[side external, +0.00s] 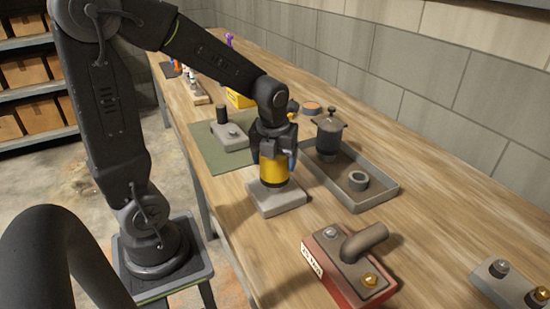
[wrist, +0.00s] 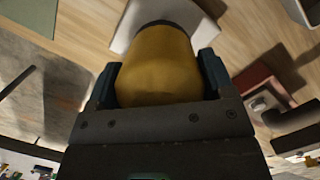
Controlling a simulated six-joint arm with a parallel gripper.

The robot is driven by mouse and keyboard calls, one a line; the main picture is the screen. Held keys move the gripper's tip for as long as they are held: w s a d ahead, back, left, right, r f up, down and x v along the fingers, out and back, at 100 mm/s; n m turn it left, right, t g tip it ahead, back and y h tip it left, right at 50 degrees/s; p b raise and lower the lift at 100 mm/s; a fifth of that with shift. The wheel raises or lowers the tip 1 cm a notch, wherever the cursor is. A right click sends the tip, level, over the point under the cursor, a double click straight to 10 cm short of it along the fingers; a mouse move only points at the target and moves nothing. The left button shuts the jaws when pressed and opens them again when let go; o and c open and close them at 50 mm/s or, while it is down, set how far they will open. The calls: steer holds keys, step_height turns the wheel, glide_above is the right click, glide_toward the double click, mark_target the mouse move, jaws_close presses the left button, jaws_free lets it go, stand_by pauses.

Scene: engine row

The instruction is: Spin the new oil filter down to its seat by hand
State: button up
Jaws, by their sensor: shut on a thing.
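The new oil filter is a yellow cylinder (side external: 273,171) with a dark lower band, upright over a grey block (side external: 278,200) on the bench. It also shows in the wrist view (wrist: 158,68), filling the space between the fingers. My gripper (side external: 274,153) is above the filter with its fingers shut on both sides of the upper part. The filter's lower end is at the block's top; I cannot tell whether it is fully against the seat. The filter's top is hidden by my gripper.
A grey tray (side external: 388,190) with a dark pot-like part (side external: 329,135) and a ring (side external: 358,180) stands right of the filter. A red block with a grey pipe (side external: 365,240) is in front. A green mat (side external: 198,147) with a grey part lies to the left.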

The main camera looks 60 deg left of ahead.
steer(key=o, duration=1.1)
step_height(320, 180, up, 14)
steer(key=s+d+t, duration=0.1)
steer(key=s+d, duration=0.2)
steer(key=shift+y, duration=0.5)
steer(key=x, duration=1.3)
steer(key=shift+w+a+f, duration=0.3)
